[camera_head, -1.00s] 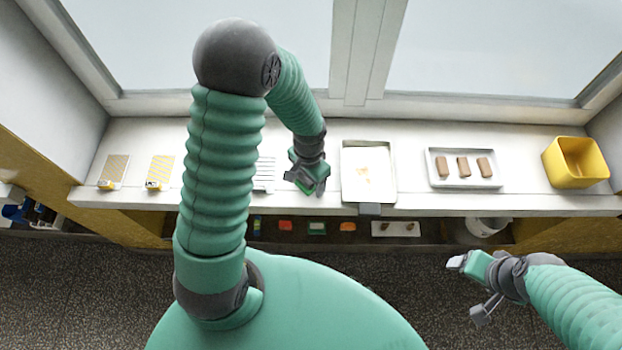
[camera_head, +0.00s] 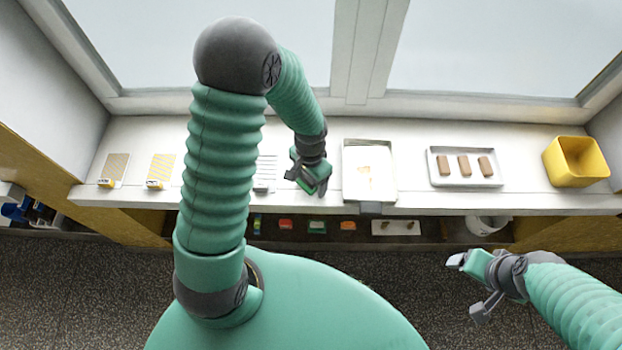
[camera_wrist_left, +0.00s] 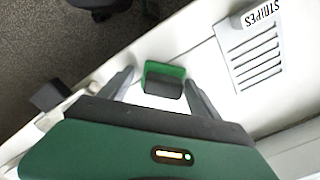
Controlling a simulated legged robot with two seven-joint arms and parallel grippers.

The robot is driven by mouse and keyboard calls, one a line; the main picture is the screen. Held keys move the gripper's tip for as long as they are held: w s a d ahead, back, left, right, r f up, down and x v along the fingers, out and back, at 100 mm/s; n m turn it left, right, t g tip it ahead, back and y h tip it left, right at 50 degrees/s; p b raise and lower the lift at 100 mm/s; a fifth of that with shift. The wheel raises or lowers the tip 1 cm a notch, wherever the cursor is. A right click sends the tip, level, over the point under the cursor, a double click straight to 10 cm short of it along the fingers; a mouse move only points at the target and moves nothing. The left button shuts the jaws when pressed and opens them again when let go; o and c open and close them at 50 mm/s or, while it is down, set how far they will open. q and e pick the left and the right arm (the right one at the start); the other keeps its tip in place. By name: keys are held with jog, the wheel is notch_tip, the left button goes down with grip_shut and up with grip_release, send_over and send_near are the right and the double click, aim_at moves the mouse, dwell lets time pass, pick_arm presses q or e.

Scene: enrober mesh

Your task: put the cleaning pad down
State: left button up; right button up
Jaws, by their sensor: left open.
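The cleaning pad (camera_wrist_left: 164,80) is a green slab with a dark block on it. In the left wrist view it sits between the two fingers of my left gripper (camera_wrist_left: 158,84), which are apart with a visible gap on each side. The pad seems to rest on the white counter. In the head view my left gripper (camera_head: 311,183) is low over the counter, just left of the metal tray, and mostly hides the pad. My right gripper (camera_head: 468,287) is open and empty in front of the counter at the lower right.
The metal tray (camera_head: 387,188) has brown smears. A slotted plate (camera_wrist_left: 283,75) labelled STRIPES lies beside the pad. A shelf below the counter holds small coloured items.

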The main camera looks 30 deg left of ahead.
pick_arm(q)
jog(key=shift+s, duration=0.25)
notch_tip(320, 180, up, 12)
jog(key=p, duration=0.1)
jog(key=s+d+n+t, duration=0.1)
jog(key=s+d, duration=0.1)
jog(key=s+d+r+n+t, duration=0.1)
jog(key=s+d, duration=0.1)
jog(key=shift+s+n+t, duration=0.1)
jog(key=shift+n+t, duration=0.2)
jog(key=shift+n, duration=0.1)
jog(key=shift+s, duration=0.1)
dwell(0.3)
dwell(0.3)
